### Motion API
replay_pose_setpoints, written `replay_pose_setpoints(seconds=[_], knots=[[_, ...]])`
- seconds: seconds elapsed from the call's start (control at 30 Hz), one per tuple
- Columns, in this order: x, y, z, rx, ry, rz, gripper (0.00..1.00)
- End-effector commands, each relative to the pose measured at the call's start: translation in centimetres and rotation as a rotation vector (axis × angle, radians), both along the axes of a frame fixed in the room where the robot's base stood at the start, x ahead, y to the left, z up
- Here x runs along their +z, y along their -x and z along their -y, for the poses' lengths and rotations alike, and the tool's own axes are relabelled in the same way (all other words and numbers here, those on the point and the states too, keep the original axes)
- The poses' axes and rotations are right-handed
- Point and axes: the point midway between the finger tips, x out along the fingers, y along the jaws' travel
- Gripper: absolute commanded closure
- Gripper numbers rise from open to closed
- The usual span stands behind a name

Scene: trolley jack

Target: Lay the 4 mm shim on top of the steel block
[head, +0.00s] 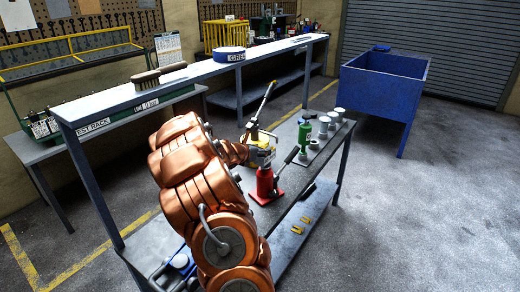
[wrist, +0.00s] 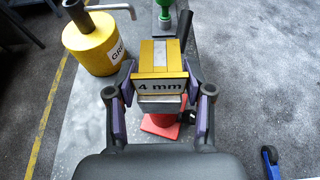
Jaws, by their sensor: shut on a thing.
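The 4 mm shim (wrist: 160,86) is yellow with a grey strip across its top and a "4 mm" label on its front edge. My gripper (wrist: 157,88) is shut on it, with a purple pad at each side. Directly under the shim a grey block (wrist: 160,104), apparently the steel block, shows; I cannot tell whether they touch. Below it is a red jack (wrist: 160,126), which also stands on the workbench in the head view (head: 265,186). In the head view my gripper (head: 262,152) is above the jack, and the shim is hard to make out.
A yellow grease can (wrist: 92,48) with a pump handle stands close to the left of my gripper. A long rack shelf (head: 200,74) runs behind. A blue bin (head: 385,85) stands right.

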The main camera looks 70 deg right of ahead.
Motion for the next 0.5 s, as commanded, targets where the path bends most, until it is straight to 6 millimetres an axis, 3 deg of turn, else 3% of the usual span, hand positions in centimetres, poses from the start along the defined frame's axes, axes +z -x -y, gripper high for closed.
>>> replay_pose_setpoints(seconds=[0.33, 0.37, 0.5], knots=[[-0.3, -0.02, 0.03, 0.001, 0.002, 0.0, 0.9], [-0.29, -0.03, 0.03, 0.001, 0.002, 0.0, 0.47], [-0.18, -0.04, 0.02, 0.001, 0.002, 0.0, 0.33]])
